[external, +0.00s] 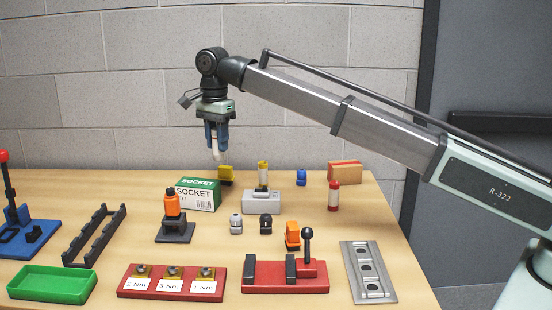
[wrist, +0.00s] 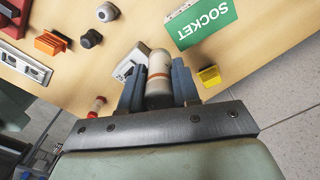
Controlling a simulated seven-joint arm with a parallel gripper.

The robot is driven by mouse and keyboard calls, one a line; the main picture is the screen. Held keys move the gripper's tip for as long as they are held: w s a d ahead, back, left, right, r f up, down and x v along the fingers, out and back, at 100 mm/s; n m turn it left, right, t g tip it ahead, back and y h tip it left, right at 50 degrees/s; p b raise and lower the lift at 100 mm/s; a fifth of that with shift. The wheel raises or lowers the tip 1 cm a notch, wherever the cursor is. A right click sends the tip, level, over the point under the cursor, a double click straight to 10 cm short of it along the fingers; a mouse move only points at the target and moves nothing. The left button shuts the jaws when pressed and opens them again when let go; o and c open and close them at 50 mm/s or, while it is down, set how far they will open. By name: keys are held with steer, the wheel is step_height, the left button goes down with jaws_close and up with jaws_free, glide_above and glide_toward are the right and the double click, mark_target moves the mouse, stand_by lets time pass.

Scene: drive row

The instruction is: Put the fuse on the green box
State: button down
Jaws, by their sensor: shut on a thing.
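My gripper (external: 216,140) is shut on the fuse (external: 216,154), a pale cylinder held upright in the air with its lower end sticking out below the fingers. In the wrist view the fuse (wrist: 159,72) shows a thin orange-brown band and sits between the two blue-grey fingers. The green box (external: 198,194), green and white with the word SOCKET, stands on the table below the fuse in the external view. In the wrist view the box (wrist: 203,20) lies up and right of the fuse, apart from it.
A yellow block (external: 226,175) stands behind the box. A red-and-white cylinder (external: 333,196) and a green tray (external: 52,285) are farther off.

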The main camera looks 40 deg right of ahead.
step_height(320, 180, up, 2)
glide_above(197, 182)
steer(key=shift+s+f, duration=0.15)
steer(key=shift+f, duration=4.8)
steer(key=c, duration=0.8)
jaws_free()
steer(key=shift+f, duration=0.15)
step_height(197, 182, up, 12)
steer(key=shift+r, duration=0.2)
steer(key=shift+o, duration=0.3)
